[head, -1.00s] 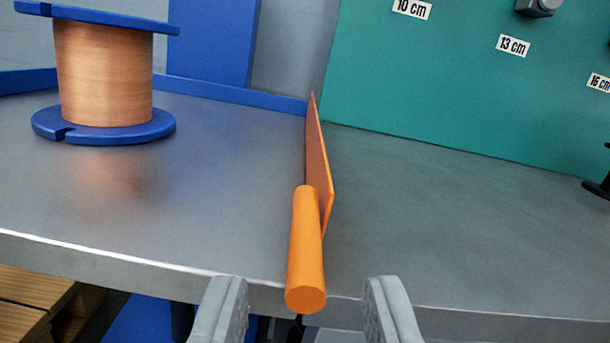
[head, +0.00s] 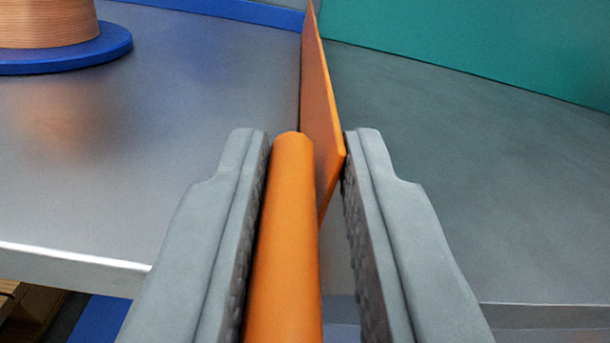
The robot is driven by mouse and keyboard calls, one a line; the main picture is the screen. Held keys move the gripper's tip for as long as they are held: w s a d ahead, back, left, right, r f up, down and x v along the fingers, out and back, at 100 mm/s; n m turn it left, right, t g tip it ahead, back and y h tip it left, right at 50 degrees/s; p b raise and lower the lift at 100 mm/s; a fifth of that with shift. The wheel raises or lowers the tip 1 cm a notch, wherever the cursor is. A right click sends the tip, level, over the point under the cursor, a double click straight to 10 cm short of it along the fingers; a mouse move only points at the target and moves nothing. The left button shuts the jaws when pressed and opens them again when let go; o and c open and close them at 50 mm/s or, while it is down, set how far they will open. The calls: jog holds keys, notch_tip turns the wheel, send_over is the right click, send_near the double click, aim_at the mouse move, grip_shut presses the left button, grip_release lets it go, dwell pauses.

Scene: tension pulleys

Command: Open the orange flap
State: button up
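The orange flap (head: 320,95) stands upright on the grey metal table and is seen nearly edge-on in the head view. Its orange cylindrical handle (head: 286,235) points toward me. My gripper (head: 305,140) is open, with one grey finger on each side of the handle. The left finger is very close to the handle; I cannot tell whether it touches. A clear gap lies between the handle and the right finger. The right fingertip is beside the flap's near edge, close to it or touching. The handle's near end runs out of the bottom of the picture.
A teal panel (head: 490,45) rises behind on the right. The grey table (head: 190,130) is clear on both sides of the flap. Its front edge runs low across the picture.

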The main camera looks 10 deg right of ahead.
jog(key=shift+f+m, duration=0.1)
jog(key=shift+m, duration=0.6)
grip_shut()
jog(key=shift+d+m, duration=0.3)
dwell(0.8)
jog(key=shift+d, duration=0.15)
jog(key=shift+d+f+m, duration=0.5)
jog(key=shift+d+m, duration=0.25)
jog(key=shift+m, duration=1.5)
jog(key=shift+d+f+m, duration=0.45)
jog(key=shift+d+m, duration=0.3)
jog(key=shift+m, duration=1.55)
jog(key=shift+d+f+m, duration=0.5)
jog(key=shift+d+m, duration=0.25)
jog(key=shift+m, duration=1.5)
jog(key=shift+f, duration=0.1)
